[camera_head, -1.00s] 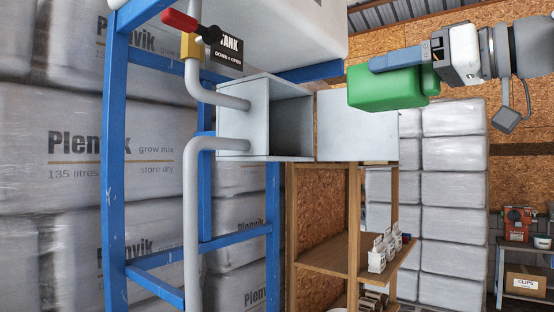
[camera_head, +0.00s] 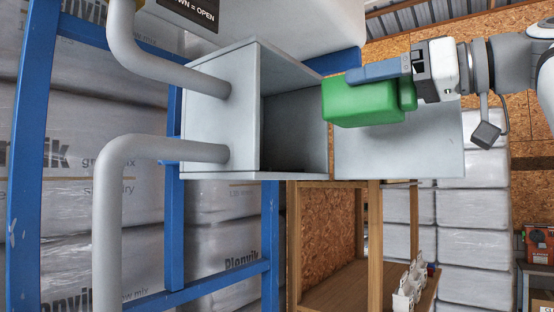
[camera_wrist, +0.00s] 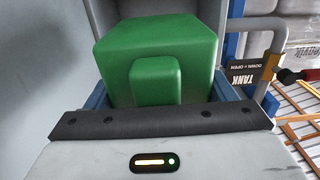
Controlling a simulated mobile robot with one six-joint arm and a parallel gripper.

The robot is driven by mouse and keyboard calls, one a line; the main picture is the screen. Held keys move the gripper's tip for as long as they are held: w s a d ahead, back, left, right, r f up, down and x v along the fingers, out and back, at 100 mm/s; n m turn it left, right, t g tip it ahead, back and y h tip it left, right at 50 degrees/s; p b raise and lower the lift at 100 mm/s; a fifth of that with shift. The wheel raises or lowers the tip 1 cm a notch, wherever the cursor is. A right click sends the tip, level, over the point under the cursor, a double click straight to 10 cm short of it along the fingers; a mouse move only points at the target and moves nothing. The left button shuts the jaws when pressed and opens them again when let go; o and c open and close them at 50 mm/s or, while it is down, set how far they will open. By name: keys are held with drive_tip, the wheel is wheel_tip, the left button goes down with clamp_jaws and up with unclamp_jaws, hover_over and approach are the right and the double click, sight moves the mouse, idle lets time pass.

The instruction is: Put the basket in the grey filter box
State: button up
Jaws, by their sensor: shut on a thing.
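The green basket (camera_head: 362,105) is a rounded block held at the end of my arm. My gripper (camera_head: 380,73) is shut on it; the basket also fills the upper middle of the wrist view (camera_wrist: 155,55), with a small green block on its near side. The grey filter box (camera_head: 222,115) stands on the left with its open side to the right and its panel door (camera_head: 400,150) swung out to the right. The basket is right of the opening, in front of the door in the head view, and appears to be outside the box. The inside of the box looks dark and empty.
Two grey pipes (camera_head: 165,152) run into the box's left face. A blue frame (camera_head: 30,150) stands around it, with a white tank (camera_head: 270,20) above. A wooden shelf (camera_head: 345,285) with white bottles (camera_head: 408,285) is below right.

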drive_tip(key=p+x, duration=0.1)
drive_tip(key=x, duration=0.5)
drive_tip(key=f+p+x, duration=0.1)
drive_tip(key=x, duration=0.5)
drive_tip(key=f+p+x, duration=0.1)
drive_tip(key=p+x, duration=0.1)
drive_tip(key=x, duration=0.4)
drive_tip(key=shift+w+f, duration=0.15)
drive_tip(key=shift+s+d+f, duration=0.1)
drive_tip(key=shift+s+f, duration=0.15)
drive_tip(key=shift+f, duration=0.25)
wheel_tip(320, 180, down, 3)
drive_tip(key=shift+w+r, duration=0.15)
drive_tip(key=shift+r, duration=0.05)
drive_tip(key=shift+f+p, duration=0.45)
drive_tip(key=shift+p, duration=0.15)
drive_tip(key=shift+w+f, duration=0.1)
drive_tip(key=shift+f+b, duration=0.2)
drive_tip(key=shift+b, duration=0.15)
drive_tip(key=o, duration=1)
